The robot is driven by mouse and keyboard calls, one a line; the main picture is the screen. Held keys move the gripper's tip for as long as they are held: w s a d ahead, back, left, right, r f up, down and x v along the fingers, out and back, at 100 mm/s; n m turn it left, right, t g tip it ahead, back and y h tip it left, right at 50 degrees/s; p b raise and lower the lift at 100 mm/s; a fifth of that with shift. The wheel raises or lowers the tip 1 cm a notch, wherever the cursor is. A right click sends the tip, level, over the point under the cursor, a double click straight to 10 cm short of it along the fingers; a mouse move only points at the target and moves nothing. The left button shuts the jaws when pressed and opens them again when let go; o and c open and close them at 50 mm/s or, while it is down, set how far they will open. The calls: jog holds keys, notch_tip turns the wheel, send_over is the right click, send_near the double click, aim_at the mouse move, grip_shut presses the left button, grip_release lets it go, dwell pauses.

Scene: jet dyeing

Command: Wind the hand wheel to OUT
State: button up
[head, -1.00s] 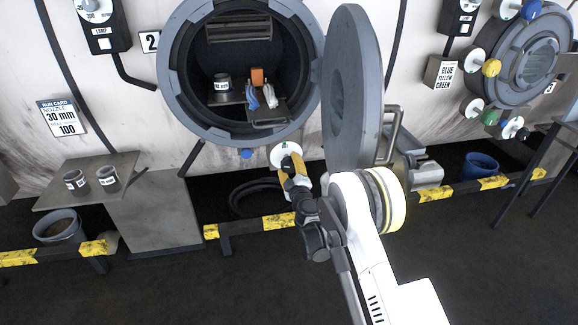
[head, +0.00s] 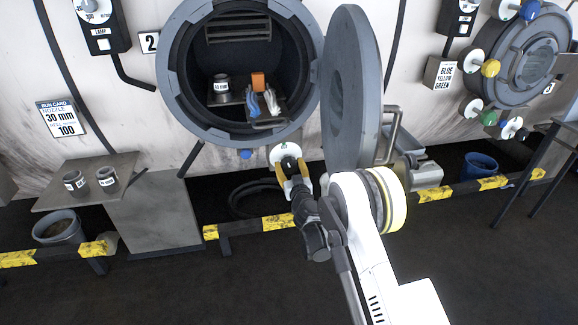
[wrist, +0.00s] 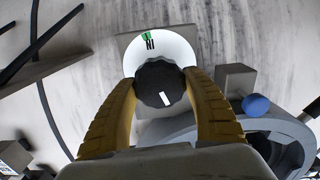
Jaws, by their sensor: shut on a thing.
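The hand wheel is a dark scalloped knob (wrist: 160,84) with a white mark on its face, in front of a round white dial (wrist: 172,50). The dial carries a green mark and the letters IN near its upper left edge in the wrist view; no OUT label can be read. In the head view the white dial (head: 285,152) sits below the open round vessel (head: 170,75). My gripper (wrist: 162,92) has its two yellow fingers shut on the knob, one on each side. It also shows in the head view (head: 292,170).
The thick open door (head: 350,90) stands just right of my gripper. A blue knob (wrist: 256,105) lies close by on the right in the wrist view. A yellow-black rail (head: 278,222) runs low in front. A side table (head: 125,165) with two cups stands left.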

jog(key=shift+m, duration=1.1)
jog(key=o, duration=1.2)
jog(key=v, duration=0.7)
jog(key=shift+s, duration=0.25)
jog(key=shift+d, duration=0.2)
